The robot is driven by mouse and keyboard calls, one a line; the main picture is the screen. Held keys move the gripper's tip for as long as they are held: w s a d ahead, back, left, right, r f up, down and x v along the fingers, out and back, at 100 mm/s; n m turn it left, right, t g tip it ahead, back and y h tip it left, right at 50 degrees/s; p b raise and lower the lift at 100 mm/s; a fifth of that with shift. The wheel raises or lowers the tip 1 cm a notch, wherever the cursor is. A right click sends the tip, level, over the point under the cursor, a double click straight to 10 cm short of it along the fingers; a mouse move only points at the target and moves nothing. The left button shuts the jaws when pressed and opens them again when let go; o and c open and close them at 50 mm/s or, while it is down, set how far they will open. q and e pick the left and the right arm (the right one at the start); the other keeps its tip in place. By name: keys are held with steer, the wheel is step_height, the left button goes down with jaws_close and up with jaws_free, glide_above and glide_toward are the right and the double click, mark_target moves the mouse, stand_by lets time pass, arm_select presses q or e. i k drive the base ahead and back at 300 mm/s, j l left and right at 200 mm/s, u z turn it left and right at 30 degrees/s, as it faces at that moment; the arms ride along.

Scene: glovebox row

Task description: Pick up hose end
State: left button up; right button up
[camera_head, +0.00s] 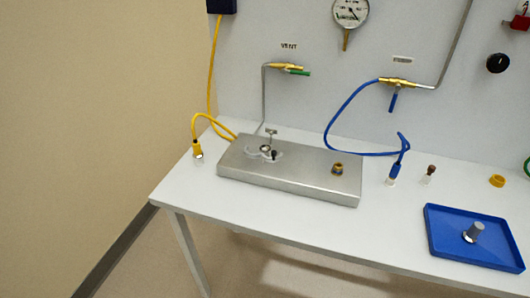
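Two hose ends show in the head view. A blue hose (341,109) runs from the brass valve on the right of the panel and loops down to a blue hose end (397,170), upright with a pale tip at the bench top. A yellow hose (210,70) comes down from a dark box at the top and arches to a yellow hose end (197,148) with a metal tip, left of the metal block. Neither of my grippers is in view, so nothing is seen holding either hose end.
A small brown-topped vial (430,174), a yellow ring (497,181) and a blue tray (440,240) holding a grey knob are on the right. The bench's front strip is clear.

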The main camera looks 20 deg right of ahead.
mark_target(198, 153)
steer(key=i+j+z, duration=0.35)
steer(key=i+j, duration=0.2)
steer(key=j, duration=0.15)
steer(key=i+j+z, duration=0.2)
steer(key=j, duration=0.2)
